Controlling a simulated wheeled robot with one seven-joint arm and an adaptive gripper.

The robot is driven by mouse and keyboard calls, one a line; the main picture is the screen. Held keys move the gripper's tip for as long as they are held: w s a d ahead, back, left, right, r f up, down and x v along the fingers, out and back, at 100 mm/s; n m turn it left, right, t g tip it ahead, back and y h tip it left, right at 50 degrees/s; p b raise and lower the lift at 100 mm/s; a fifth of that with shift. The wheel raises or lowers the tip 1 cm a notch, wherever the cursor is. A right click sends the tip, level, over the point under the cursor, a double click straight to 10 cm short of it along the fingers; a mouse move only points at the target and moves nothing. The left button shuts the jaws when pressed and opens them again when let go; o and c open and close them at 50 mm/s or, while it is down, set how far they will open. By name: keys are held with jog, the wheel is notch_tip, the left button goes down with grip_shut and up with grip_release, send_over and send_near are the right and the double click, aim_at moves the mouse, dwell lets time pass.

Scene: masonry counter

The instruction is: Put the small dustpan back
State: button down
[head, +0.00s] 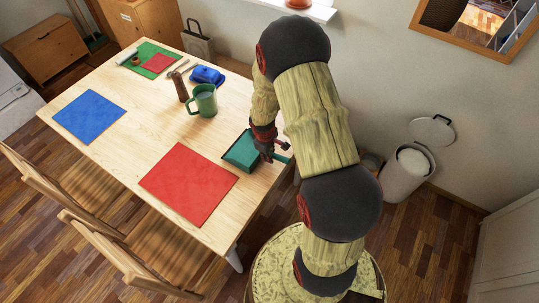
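A small green dustpan (242,152) lies on the wooden table (150,152) near its right edge, just right of the red mat. Its pan faces left and a green handle end shows at the right. My gripper (272,152) is low over the dustpan where pan and handle meet. Its dark red fingers overlap the handle in the picture. At this size I cannot tell whether they are closed on it or only beside it.
Red mat (188,188), blue mat (89,117) and green mat (138,53) lie on the table. A green mug (206,101), a brown bottle-like item (181,88) and a blue butter-dish-like item (207,76) stand beyond the dustpan. Chairs (150,245) line the front; a white bin (407,168) stands right.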

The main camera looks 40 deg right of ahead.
jog(key=c, duration=1.7)
grip_release()
jog(key=shift+o, duration=0.2)
jog(key=s+a+r+m+t+p, duration=0.15)
jog(key=a+r, duration=0.25)
jog(key=r, duration=0.7)
jog(key=s+a+r+p, duration=0.15)
jog(key=a+r, duration=0.25)
jog(key=r, duration=0.7)
jog(key=s+a+r+m+t, duration=0.15)
jog(key=a+r, duration=0.25)
jog(key=r, duration=0.8)
jog(key=s+a+r+m+t+y, duration=0.1)
jog(key=s+a+r, duration=0.7)
jog(key=s, duration=0.5)
jog(key=shift+r+m+t+y, duration=0.3)
jog(key=shift+r+t+y, duration=0.1)
jog(key=shift+r, duration=0.25)
jog(key=shift+a, duration=0.1)
